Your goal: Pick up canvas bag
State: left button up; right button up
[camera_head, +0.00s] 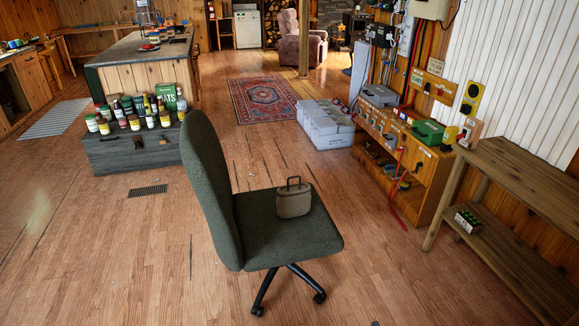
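A small grey-beige canvas bag (293,201) with a dark upright handle stands on the seat of a green office chair (262,232). The bag sits towards the back right part of the seat, and nothing covers it. The chair's tall backrest (208,185) rises to the left of the bag. Neither of my grippers shows in the head view.
A wooden workbench (510,165) stands at the right. A wooden shelf unit (425,165) with electrical gear is behind it. A dark chest (120,155) holds several jars and bottles at the left. Grey boxes (325,128) stand farther back. The wooden floor around the chair is mostly clear.

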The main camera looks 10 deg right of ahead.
aim_at(294, 200)
jog(key=i+l+z, duration=0.15)
jog(key=i, duration=0.45)
jog(key=i+l+z, duration=0.2)
jog(key=i, duration=0.35)
jog(key=i+l+u, duration=0.6)
jog(key=l, duration=0.2)
jog(key=i+l+u, duration=0.2)
jog(key=l, duration=0.15)
jog(key=i+l+u, duration=0.2)
jog(key=l, duration=0.15)
jog(key=l+u, duration=0.2)
jog(key=l, duration=0.15)
